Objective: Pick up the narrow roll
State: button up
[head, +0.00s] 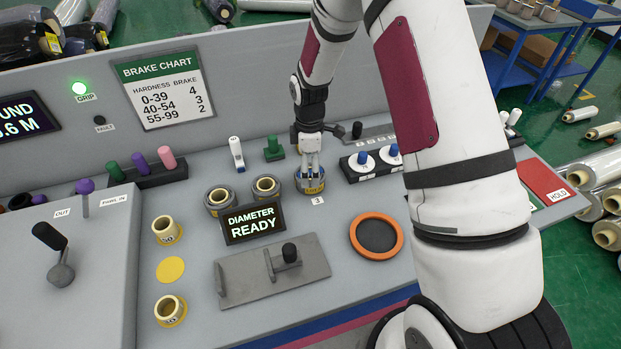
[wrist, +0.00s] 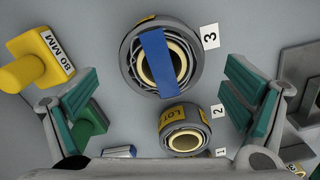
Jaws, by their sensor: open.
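Several short wrapped rolls with cream cores stand in a row on the grey bench. The roll by label 3 (head: 299,184) has a blue strip across its top in the wrist view (wrist: 137,48). The roll by label 2 (head: 266,188) has a yellow lot label and looks smaller in the wrist view (wrist: 165,135). Another roll (head: 218,198) stands left of it. I cannot tell for sure which is the narrow roll. My gripper (head: 311,172) points down over the roll by label 3. In the wrist view its teal-padded fingers (wrist: 165,96) are wide apart, with nothing held.
A display reading "DIAMETER READY" (head: 253,223) stands in front of the rolls. A yellow 80 mm block (wrist: 40,62) and a green block (head: 273,148) are close to my gripper. Blue-topped pieces (head: 363,160) stand to the right. An orange-rimmed dish (head: 376,236) lies nearer.

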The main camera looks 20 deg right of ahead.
aim_at(310, 177)
jog(key=shift+s+f+p, duration=0.1)
jog(key=shift+f+p, duration=0.3)
jog(key=shift+f, duration=1.8)
jog(key=c, duration=1.5)
